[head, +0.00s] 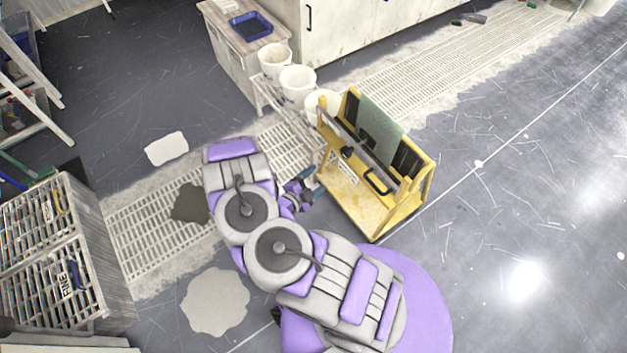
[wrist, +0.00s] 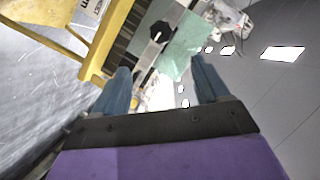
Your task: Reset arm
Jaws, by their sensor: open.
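My arm is folded in the head view, with purple and grey links. My gripper (head: 308,190) is small there, just left of a yellow stand (head: 373,213). In the wrist view my gripper (wrist: 163,84) shows two blue fingers spread apart, with nothing held between them. Beyond the fingers are the yellow stand's frame (wrist: 107,43), a black knob (wrist: 160,31) and a pale green sheet (wrist: 184,47). The green sheet (head: 379,130) hangs over the stand's back in the head view. Whether the fingers touch the stand is hard to tell.
White buckets (head: 298,84) stand behind the stand, beside a cabinet (head: 345,30) and a small bench with a blue tray (head: 251,25). A slotted rack (head: 50,255) is at left. Floor grating (head: 150,235) runs diagonally. Open floor (head: 530,200) lies at right.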

